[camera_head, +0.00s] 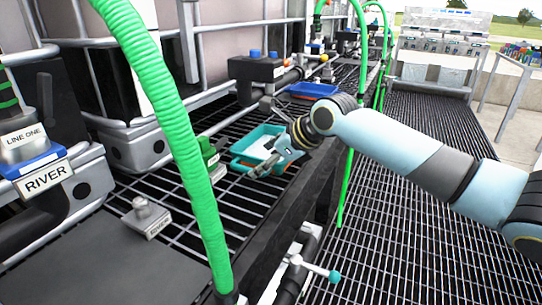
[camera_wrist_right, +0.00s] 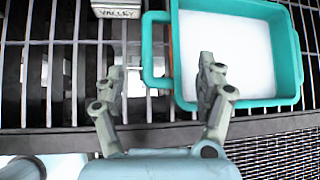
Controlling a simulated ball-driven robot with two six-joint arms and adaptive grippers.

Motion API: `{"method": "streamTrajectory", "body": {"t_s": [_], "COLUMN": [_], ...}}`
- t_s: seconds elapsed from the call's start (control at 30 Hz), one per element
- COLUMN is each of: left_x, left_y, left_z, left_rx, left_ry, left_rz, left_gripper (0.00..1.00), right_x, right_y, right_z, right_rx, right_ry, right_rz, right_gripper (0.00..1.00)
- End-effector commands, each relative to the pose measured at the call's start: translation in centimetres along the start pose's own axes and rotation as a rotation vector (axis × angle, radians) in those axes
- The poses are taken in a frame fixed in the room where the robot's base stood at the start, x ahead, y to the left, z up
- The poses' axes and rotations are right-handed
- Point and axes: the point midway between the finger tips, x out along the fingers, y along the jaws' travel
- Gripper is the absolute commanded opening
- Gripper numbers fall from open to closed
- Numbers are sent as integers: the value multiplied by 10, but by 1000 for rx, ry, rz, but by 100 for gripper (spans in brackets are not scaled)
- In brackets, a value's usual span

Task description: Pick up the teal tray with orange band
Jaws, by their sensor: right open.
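The teal tray (camera_head: 243,144) sits on the grated shelf, with a white inside. In the right wrist view the teal tray (camera_wrist_right: 286,50) fills the upper right, with a loop handle on its left side and a sliver of orange by that wall. My right gripper (camera_head: 268,164) is at the tray's near side in the head view. In the wrist view the right gripper (camera_wrist_right: 162,73) is open and empty, one finger left of the handle and the other over the tray's inside. I cannot tell its height above the tray. My left gripper is not in view.
A green hose (camera_head: 166,110) crosses the head view in front of the shelf. A VALLEY label block (camera_wrist_right: 120,9) stands left of the tray. A blue tray (camera_head: 313,90) lies farther back. A pipe with a teal-tipped handle (camera_head: 334,276) is below the shelf edge.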

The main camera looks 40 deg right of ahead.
Motion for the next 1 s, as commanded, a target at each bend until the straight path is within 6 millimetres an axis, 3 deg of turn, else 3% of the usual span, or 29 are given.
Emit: {"method": "streamTrajectory", "body": {"t_s": [0.3,0.63,1.0], "left_x": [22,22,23], "left_y": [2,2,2], "left_z": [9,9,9], "left_rx": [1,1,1], "left_ry": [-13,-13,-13], "left_rz": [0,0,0], "left_gripper": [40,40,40], "right_x": [46,51,51], "right_y": [0,0,0], "right_z": [7,9,8], "right_rx": [2,-2,-1], "right_ry": [1,1,2], "right_rz": [1,0,1], "right_gripper": [72,71,23]}}
